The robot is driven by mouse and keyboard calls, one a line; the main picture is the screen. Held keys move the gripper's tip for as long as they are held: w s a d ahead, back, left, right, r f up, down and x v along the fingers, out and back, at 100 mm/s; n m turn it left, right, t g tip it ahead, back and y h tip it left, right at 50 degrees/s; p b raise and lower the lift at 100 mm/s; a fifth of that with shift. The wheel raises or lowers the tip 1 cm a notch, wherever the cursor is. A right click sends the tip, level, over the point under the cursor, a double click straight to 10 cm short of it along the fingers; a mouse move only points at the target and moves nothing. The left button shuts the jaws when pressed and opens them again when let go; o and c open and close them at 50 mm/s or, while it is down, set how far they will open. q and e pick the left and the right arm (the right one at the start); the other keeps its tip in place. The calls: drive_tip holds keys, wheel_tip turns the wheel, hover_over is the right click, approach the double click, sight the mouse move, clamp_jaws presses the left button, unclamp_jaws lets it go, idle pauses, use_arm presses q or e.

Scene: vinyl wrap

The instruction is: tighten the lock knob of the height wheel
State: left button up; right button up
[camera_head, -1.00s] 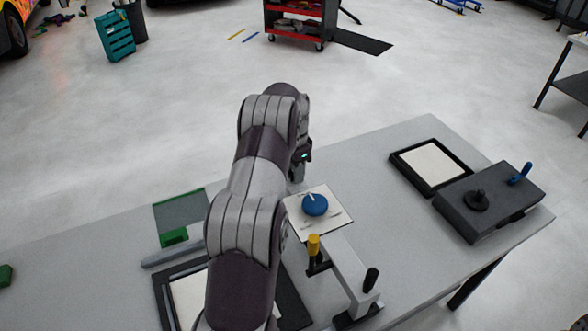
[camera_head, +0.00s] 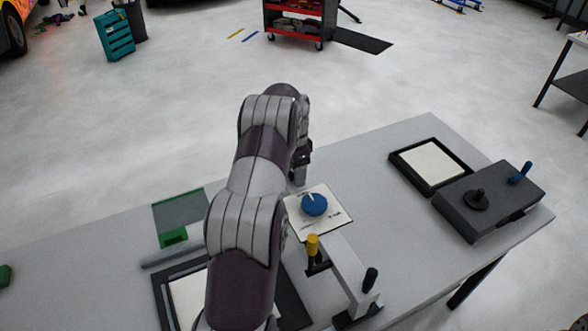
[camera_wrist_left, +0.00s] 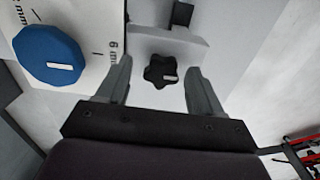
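The height wheel (camera_head: 314,204) is a blue round knob on a white card with scale marks. It also shows in the left wrist view (camera_wrist_left: 50,54), at upper left, with a white pointer mark. The lock knob (camera_wrist_left: 161,71) is a small black star-shaped knob with a white mark, seen in the left wrist view. My left gripper (camera_wrist_left: 160,72) is open, with one finger on each side of the lock knob and a visible gap on both sides. In the head view my left gripper (camera_head: 299,172) is beside the card, and my arm hides the lock knob. My right gripper is not in view.
A yellow-topped handle (camera_head: 313,245) and a black-handled lever (camera_head: 370,279) stand just in front of the card. A dark box with a blue lever (camera_head: 490,202) and a framed white pad (camera_head: 430,163) sit at the right. The table between is clear.

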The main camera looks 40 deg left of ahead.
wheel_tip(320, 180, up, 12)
drive_tip(key=p, duration=1.1)
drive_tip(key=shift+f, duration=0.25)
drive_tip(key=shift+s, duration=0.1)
